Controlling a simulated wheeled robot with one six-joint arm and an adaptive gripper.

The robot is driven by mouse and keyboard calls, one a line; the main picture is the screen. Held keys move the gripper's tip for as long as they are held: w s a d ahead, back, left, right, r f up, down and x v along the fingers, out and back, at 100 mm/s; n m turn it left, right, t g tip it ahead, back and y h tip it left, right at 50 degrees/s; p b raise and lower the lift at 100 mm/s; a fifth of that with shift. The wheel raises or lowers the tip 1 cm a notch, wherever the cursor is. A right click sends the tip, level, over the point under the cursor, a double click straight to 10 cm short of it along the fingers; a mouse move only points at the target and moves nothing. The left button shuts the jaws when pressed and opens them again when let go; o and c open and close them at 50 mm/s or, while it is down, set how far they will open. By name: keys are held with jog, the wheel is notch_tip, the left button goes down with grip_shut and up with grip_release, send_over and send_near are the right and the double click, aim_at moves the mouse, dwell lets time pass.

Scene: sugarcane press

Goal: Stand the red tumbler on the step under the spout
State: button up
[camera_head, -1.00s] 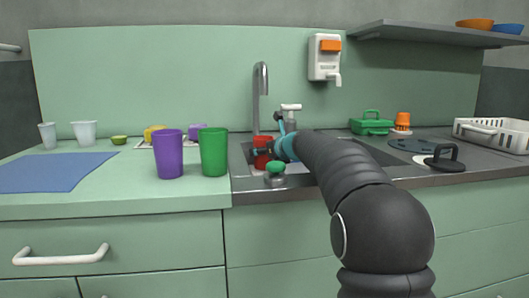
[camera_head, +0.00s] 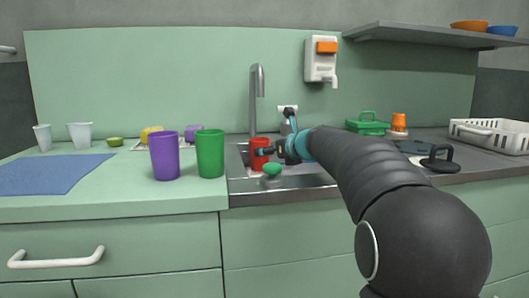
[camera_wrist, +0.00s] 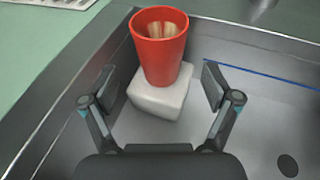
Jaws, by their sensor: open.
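The red tumbler (camera_wrist: 161,48) stands upright on a pale block-like step (camera_wrist: 160,96) inside the sink. In the head view the tumbler (camera_head: 259,153) is below the grey tap's spout (camera_head: 258,72); the depth between them is hard to judge. My gripper (camera_wrist: 158,90) is open and empty, its two fingers apart on the near side of the tumbler, one to the left and one to the right. In the head view my gripper (camera_head: 275,151) is just right of the tumbler. The tumbler's inside shows some light brown streaks that I cannot identify.
A purple tumbler (camera_head: 164,156) and a green tumbler (camera_head: 210,153) stand on the counter left of the sink. A green-topped knob (camera_head: 272,169) is at the sink's front. The sink wall (camera_wrist: 75,75) rises close to the left finger. A drain hole (camera_wrist: 287,165) shows at lower right.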

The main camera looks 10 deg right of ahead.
jog(key=v, duration=0.5)
